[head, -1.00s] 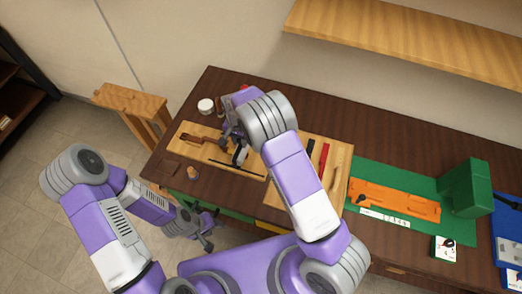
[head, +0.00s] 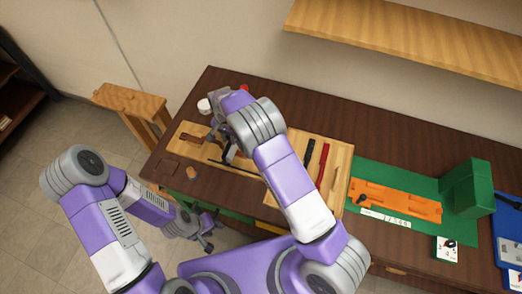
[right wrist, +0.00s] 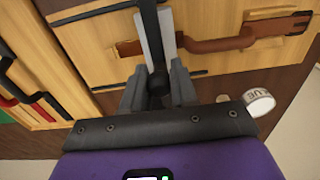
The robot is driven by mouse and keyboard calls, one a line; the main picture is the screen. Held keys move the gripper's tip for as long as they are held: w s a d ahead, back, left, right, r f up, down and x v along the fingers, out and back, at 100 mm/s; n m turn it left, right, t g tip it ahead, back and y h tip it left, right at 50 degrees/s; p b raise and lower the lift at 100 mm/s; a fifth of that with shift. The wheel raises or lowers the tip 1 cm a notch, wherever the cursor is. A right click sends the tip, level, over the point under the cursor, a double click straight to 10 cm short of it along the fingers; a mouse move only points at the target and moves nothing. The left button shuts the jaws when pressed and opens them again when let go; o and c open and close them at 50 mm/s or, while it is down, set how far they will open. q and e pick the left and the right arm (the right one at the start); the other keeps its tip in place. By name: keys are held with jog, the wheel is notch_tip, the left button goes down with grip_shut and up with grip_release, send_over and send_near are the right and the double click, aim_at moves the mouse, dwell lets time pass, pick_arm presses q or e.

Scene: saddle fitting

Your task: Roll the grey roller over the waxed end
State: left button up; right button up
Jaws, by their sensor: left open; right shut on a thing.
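The brown strap (head: 192,138) lies on the wooden board at the left of the table, partly hidden by my right arm. In the right wrist view the strap (right wrist: 215,44) runs from near the held tool to a wider end at the right. My right gripper (right wrist: 157,88) is shut on the black handle of a tool with grey sides, which I take for the grey roller (right wrist: 168,32). My left gripper (head: 212,229) is open and empty, low beside the table's front edge.
A white glue pot (right wrist: 258,101) stands behind the board. A small tan-topped jar (head: 193,173) stands in front. Black and red handled tools (head: 322,165) lie right of my right arm. An orange tray (head: 395,201) lies on a green mat farther right.

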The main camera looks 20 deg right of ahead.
aim_at(221, 143)
jog(key=shift+w+a+b, duration=0.15)
jog(key=shift+w+a, duration=0.25)
jog(key=shift+a, duration=0.2)
jog(key=shift+w+a+b, duration=0.15)
jog(key=shift+w+a, duration=0.25)
jog(key=shift+a, duration=0.2)
jog(key=shift+w+a+r, duration=0.1)
jog(key=shift+a+r, duration=0.15)
jog(key=shift+a, duration=0.05)
jog(key=shift+o, duration=0.9)
jog(key=shift+a, duration=0.15)
jog(key=shift+w, duration=0.1)
jog(key=o, duration=0.4)
jog(key=shift+o, duration=1)
jog(key=shift+a+f, duration=0.1)
jog(key=shift+d, duration=0.2)
